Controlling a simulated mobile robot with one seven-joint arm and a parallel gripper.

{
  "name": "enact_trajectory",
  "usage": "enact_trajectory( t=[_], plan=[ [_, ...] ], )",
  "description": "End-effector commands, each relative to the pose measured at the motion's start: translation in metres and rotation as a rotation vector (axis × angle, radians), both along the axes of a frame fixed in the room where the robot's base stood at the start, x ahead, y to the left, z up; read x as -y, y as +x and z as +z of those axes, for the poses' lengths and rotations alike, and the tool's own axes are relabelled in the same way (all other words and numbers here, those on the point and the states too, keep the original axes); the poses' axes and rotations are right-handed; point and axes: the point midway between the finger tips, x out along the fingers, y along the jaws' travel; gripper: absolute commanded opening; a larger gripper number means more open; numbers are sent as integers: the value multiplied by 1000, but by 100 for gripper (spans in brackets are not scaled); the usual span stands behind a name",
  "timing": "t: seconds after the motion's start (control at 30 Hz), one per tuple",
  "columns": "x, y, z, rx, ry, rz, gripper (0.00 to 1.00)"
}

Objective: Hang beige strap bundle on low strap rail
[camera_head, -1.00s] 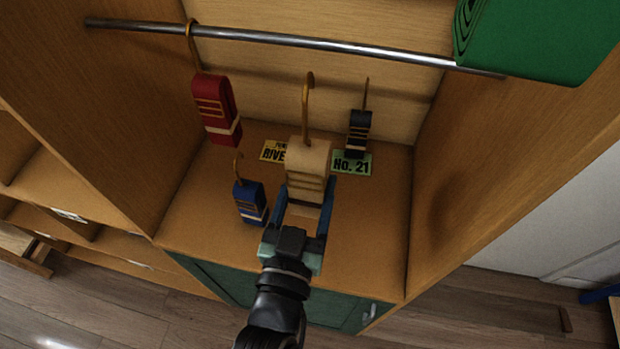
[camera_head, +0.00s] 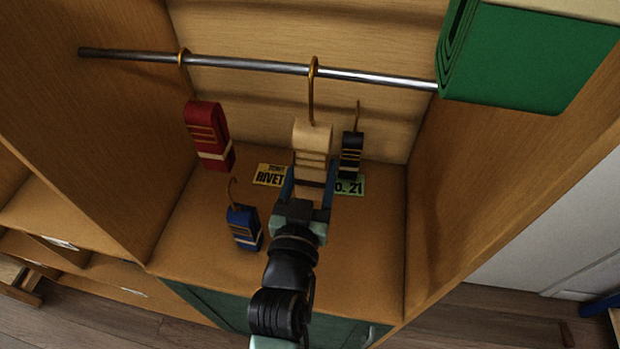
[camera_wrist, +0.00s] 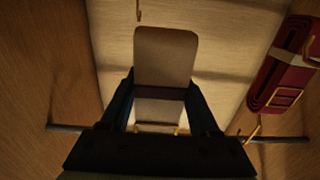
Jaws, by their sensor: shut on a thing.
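The beige strap bundle (camera_head: 312,140) is upright between the fingers of my gripper (camera_head: 308,190), which is shut on it. Its brass hook (camera_head: 311,95) rises from the top and meets the metal rail (camera_head: 250,64) in the head view. I cannot tell whether the hook's curve is over the rail or only in front of it. In the wrist view the bundle (camera_wrist: 165,60) fills the space between my fingers (camera_wrist: 160,105), and the rail (camera_wrist: 275,139) shows on both sides.
A red strap bundle (camera_head: 208,135) hangs from the rail at left. A blue bundle (camera_head: 243,228) and a black one (camera_head: 351,155) stand on the shelf (camera_head: 340,255). Yellow (camera_head: 270,175) and green (camera_head: 351,186) labels lie behind. A green folded thing (camera_head: 530,60) covers the rail's right end.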

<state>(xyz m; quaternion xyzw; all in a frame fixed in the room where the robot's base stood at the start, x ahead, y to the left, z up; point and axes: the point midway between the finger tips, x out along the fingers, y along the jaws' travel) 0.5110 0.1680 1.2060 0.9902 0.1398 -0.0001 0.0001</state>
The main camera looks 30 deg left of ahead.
Motion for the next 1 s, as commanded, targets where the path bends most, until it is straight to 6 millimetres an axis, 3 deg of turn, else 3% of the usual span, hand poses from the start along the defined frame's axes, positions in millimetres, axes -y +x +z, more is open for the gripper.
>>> enact_trajectory(
  t=[0.63,0.7,1.0],
  plan=[
    [-14,51,2,4,1,0,0],
    [-14,50,-10,2,1,0,0],
    [-14,49,-26,3,1,0,0]
  ],
)
